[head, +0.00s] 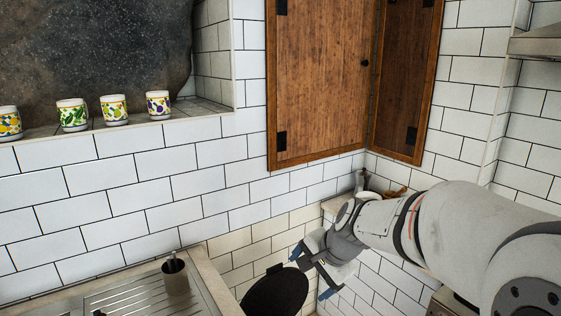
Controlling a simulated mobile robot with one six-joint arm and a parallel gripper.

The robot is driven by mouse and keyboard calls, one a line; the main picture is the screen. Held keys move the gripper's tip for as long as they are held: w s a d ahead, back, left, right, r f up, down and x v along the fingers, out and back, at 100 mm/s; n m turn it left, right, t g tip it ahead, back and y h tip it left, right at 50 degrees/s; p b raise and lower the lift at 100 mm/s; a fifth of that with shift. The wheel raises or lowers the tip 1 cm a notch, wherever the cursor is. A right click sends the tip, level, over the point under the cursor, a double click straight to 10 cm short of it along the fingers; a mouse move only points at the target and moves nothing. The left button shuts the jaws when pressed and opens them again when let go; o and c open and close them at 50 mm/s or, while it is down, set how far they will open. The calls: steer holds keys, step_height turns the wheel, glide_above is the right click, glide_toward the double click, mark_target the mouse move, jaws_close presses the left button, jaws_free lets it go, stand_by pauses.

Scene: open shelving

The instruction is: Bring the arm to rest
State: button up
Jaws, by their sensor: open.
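My gripper (312,274) is at the lower middle of the head view, at the end of my white and grey arm, which reaches in from the right. Its two blue-tipped fingers stand apart, and I see nothing between them. It points down and to the left, and in the picture it borders a dark round object (275,293). I cannot tell whether they touch.
A metal draining surface (140,300) with a grey cup (175,274) is at lower left. Several patterned mugs, one of them green (72,115), stand on a tiled ledge. A wooden cabinet (318,75) hangs on the tiled wall. Small items (395,193) sit behind my arm.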

steer(key=s+d+n+h, duration=0.1)
steer(key=s+d+n, duration=0.1)
steer(key=s, duration=0.4)
steer(key=s+d+n+h, duration=0.1)
steer(key=s+d+n, duration=0.2)
steer(key=s, duration=0.3)
steer(key=s+d+n+g+h, duration=0.1)
steer(key=s+d+n+h, duration=0.1)
steer(key=s, duration=0.5)
steer(key=shift+d+n, duration=0.7)
steer(key=shift+n, duration=0.6)
steer(key=shift+c, duration=0.2)
